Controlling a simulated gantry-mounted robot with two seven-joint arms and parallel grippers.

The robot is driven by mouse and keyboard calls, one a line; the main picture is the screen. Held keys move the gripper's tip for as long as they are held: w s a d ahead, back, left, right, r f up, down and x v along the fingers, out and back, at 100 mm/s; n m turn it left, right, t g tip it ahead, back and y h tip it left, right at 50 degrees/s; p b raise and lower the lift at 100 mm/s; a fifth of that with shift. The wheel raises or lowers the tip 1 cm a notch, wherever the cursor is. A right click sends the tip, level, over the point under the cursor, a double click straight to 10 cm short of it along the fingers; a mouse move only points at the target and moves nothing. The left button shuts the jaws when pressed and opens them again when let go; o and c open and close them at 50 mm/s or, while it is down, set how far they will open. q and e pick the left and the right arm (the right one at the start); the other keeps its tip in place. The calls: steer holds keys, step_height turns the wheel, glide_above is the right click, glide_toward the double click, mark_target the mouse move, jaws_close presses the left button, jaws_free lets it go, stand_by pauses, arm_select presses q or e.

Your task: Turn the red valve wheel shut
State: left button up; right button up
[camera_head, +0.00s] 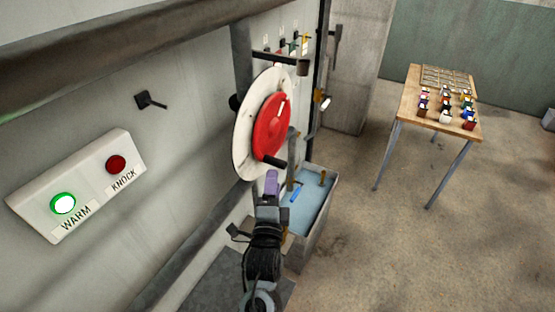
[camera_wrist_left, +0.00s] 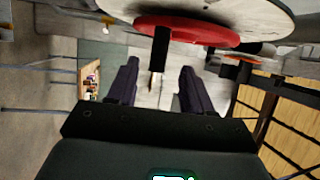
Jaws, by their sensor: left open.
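The red valve wheel (camera_head: 271,127) is mounted on a round white plate (camera_head: 245,147) on the wall, left of the blue-topped bin in the head view. A dark handle (camera_head: 273,161) sticks out from its lower edge. My left gripper (camera_head: 271,180) is just below this handle, pointing up towards it. In the left wrist view the red wheel (camera_wrist_left: 190,30) is at the top, and its dark handle (camera_wrist_left: 161,48) reaches down towards the space between the open fingers (camera_wrist_left: 158,85). The fingers look empty. My right gripper is not in view.
A wall panel (camera_head: 82,186) with a lit green WARM button and a red KNOCK button is at the left. A bin (camera_head: 315,205) with a light blue inside stands beside the wheel. A wooden table (camera_head: 411,105) with several small coloured items is at the right, with open floor before it.

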arm_select(q)
steer(key=w+r, duration=0.1)
steer(key=w, duration=0.8)
steer(key=shift+r, duration=0.35)
steer(key=shift+w, duration=0.1)
jaws_close()
